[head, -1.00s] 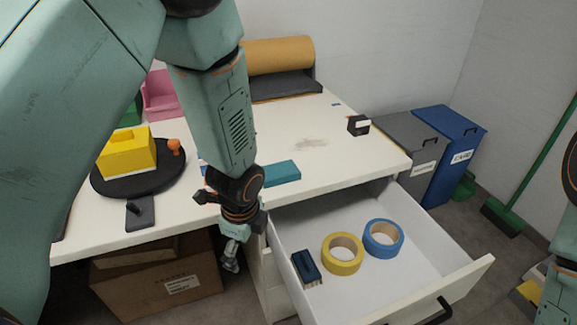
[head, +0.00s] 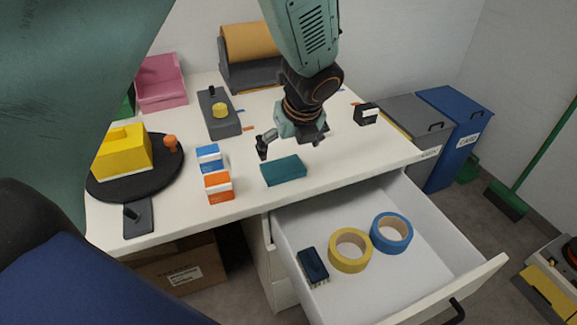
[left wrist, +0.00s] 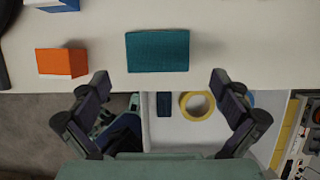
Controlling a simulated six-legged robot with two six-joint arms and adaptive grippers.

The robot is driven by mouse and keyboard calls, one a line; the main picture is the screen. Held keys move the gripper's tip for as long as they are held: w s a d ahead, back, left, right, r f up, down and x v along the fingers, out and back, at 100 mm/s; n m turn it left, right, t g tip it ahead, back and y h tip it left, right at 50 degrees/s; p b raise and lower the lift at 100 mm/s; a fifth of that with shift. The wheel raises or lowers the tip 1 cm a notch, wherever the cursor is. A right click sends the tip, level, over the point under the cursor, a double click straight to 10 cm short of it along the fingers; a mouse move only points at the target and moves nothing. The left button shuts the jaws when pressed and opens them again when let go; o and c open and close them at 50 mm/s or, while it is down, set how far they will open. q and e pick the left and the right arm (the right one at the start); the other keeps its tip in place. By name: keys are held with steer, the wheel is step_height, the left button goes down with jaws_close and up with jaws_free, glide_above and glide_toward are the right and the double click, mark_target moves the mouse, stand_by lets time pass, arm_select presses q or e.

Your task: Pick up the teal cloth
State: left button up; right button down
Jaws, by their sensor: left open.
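The teal cloth (head: 283,171) is a folded block lying on the white table near its front edge, just behind the open drawer. In the left wrist view the teal cloth (left wrist: 158,51) lies flat, centred beyond the fingertips. My left gripper (head: 290,146) is open and empty, above and slightly behind the cloth, apart from it. In the left wrist view its two fingers (left wrist: 161,88) are spread wide on either side. My right gripper does not show in either view.
Orange (head: 218,187) and blue (head: 209,158) small boxes stand left of the cloth. The open drawer (head: 430,275) holds a yellow tape roll (head: 349,250), a blue tape roll (head: 391,233) and a brush (head: 312,266). A black turntable (head: 120,185) carries a yellow block.

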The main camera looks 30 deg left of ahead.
mark_target(283, 166)
arm_select(q)
steer(key=shift+s+a+f+b, duration=0.1)
steer(key=shift+a+f+b, duration=0.25)
steer(key=shift+f, duration=0.25)
steer(key=shift+s+a+f+b, duration=0.1)
steer(key=shift+a+f+b, duration=0.1)
steer(key=shift+f+b, duration=0.3)
steer(key=x, duration=0.1)
steer(key=b+x, duration=0.1)
steer(key=x, duration=0.1)
steer(key=b+x, duration=0.1)
steer(key=shift+w+d+f, duration=0.25)
steer(key=shift+w+d, duration=0.05)
steer(key=shift+a+f+b, duration=0.25)
steer(key=shift+a+b, duration=0.05)
steer(key=shift+w+d, duration=0.1)
steer(key=shift+d, duration=0.05)
steer(key=shift+c, duration=0.3)
steer(key=c, duration=0.5)
steer(key=shift+c, duration=0.7)
